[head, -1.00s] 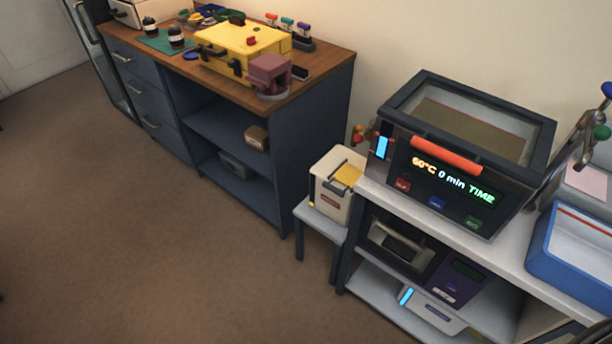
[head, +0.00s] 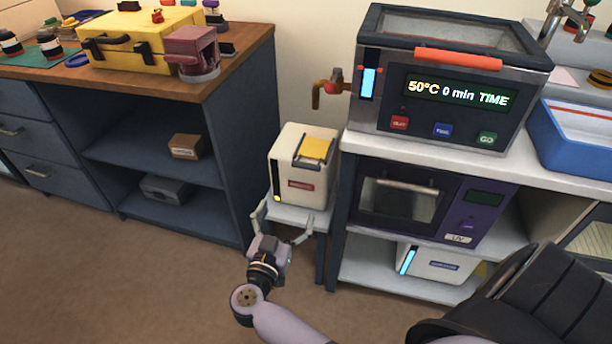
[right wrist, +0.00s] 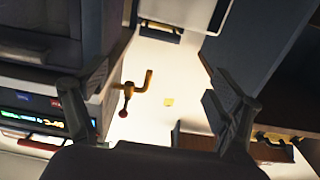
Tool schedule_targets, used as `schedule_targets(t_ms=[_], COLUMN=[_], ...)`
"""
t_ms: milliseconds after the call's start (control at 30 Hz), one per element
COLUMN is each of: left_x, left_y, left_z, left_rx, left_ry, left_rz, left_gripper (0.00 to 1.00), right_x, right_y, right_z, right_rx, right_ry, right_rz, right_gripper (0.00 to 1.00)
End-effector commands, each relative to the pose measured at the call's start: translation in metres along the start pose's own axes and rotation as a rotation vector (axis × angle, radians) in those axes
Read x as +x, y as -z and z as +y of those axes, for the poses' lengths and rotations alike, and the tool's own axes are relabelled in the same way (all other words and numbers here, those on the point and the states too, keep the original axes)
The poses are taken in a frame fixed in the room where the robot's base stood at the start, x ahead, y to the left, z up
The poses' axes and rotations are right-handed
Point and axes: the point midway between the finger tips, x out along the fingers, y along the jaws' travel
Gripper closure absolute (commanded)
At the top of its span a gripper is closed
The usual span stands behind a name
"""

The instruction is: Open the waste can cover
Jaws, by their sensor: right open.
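The waste can (head: 292,185) is a small white box with a red label. It stands upright on a low grey stool between the two benches in the head view. Its yellow cover (head: 315,149) lies on top with a dark frame around it, and looks shut. My right gripper (head: 282,224) is open and empty, in front of and below the can by the stool's front edge. Its fingers point up toward the can; contact cannot be told. The open fingers also show in the right wrist view (right wrist: 157,95). My left gripper is not in view.
A brass tap with a red knob (head: 330,88) sticks out above the can from the oven-like bath (head: 450,80). The blue cabinet (head: 245,150) stands close on the left, the white-topped bench (head: 400,150) on the right. The floor (head: 120,270) in front is clear.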

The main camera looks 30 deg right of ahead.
Motion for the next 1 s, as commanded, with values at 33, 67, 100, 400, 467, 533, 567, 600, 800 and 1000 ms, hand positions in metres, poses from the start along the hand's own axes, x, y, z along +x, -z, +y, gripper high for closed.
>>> schedule_targets(t_ms=[33, 67, 100, 400, 467, 533, 567, 600, 800, 1000], left_x=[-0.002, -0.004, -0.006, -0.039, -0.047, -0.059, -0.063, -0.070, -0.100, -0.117], left_y=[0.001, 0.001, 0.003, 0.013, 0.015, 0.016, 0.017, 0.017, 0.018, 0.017], left_z=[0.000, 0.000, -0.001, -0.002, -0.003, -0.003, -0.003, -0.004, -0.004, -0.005], left_rx=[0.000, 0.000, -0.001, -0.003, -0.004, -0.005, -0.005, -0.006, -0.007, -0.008], left_ry=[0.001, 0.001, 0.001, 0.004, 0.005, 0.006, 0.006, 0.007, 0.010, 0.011], left_rz=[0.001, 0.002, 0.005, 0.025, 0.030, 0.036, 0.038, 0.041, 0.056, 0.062], left_gripper=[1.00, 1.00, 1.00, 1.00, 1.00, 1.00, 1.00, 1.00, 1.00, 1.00], right_x=[0.005, 0.008, 0.014, 0.076, 0.090, 0.105, 0.112, 0.120, 0.154, 0.169], right_y=[0.000, 0.001, 0.001, 0.000, 0.001, 0.000, 0.000, 0.000, -0.001, 0.000], right_z=[0.001, 0.001, 0.001, 0.000, 0.001, 0.001, 0.001, 0.001, 0.001, 0.001], right_rx=[-0.001, -0.001, -0.001, -0.002, -0.003, -0.003, -0.003, -0.003, -0.003, -0.002], right_ry=[-0.004, -0.005, -0.004, -0.002, -0.003, -0.003, -0.003, -0.002, -0.002, -0.001], right_rz=[0.000, 0.001, 0.001, 0.004, 0.005, 0.004, 0.005, 0.004, 0.002, 0.001], right_gripper=[0.13, 0.13, 0.13, 0.13, 0.13, 0.13, 0.13, 0.13, 0.13, 0.13])
